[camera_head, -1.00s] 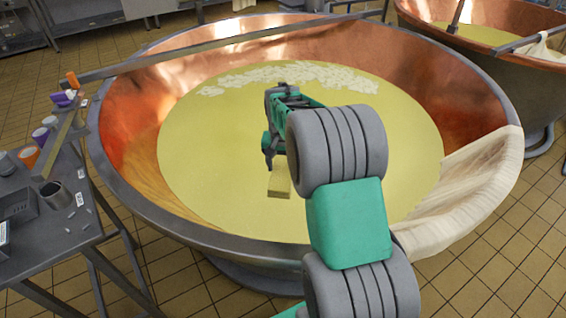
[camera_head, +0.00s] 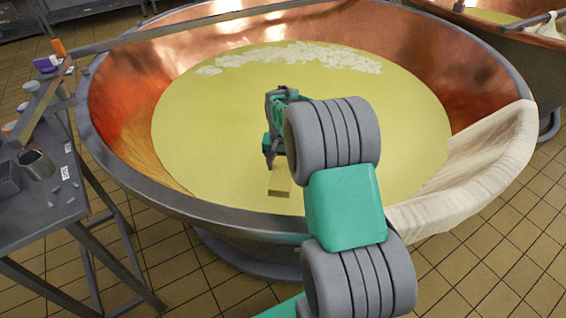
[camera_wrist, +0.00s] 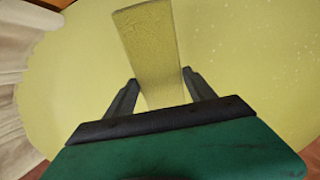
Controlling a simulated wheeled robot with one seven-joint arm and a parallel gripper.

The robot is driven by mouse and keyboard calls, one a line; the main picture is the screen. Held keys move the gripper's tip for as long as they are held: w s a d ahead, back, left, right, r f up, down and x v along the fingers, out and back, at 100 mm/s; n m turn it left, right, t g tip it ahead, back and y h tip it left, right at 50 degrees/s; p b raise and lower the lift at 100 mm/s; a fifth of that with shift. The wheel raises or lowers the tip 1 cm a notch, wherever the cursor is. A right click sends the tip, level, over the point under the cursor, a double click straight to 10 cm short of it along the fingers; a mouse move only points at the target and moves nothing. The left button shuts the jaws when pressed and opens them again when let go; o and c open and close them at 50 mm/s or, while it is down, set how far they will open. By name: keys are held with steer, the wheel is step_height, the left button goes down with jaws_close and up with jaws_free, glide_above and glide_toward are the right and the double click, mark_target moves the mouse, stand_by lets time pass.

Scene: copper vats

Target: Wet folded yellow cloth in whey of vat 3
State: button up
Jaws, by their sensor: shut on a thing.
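The folded yellow cloth (camera_head: 280,181) hangs below my gripper (camera_head: 273,157) over the pale yellow whey (camera_head: 215,135) in the big copper vat (camera_head: 418,62). In the wrist view the cloth (camera_wrist: 148,45) is a long flat strip between the two dark fingers of my gripper (camera_wrist: 160,92), which is shut on it. The cloth's colour is close to the whey's, so I cannot tell whether its lower end touches the liquid. My arm covers part of the vat's near rim.
A white cheesecloth (camera_head: 485,165) drapes over the vat's right rim. White curds (camera_head: 300,57) float at the far side. A bar (camera_head: 225,37) crosses the back. A grey side table (camera_head: 45,205) with a metal cup (camera_head: 37,165) stands left. Another vat (camera_head: 520,42) is at upper right.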

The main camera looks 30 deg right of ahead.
step_height(320, 180, down, 11)
steer(key=b, duration=0.6)
steer(key=shift+r, duration=0.15)
stand_by(1.5)
step_height(320, 180, up, 39)
steer(key=p, duration=2.6)
steer(key=shift+p, duration=0.3)
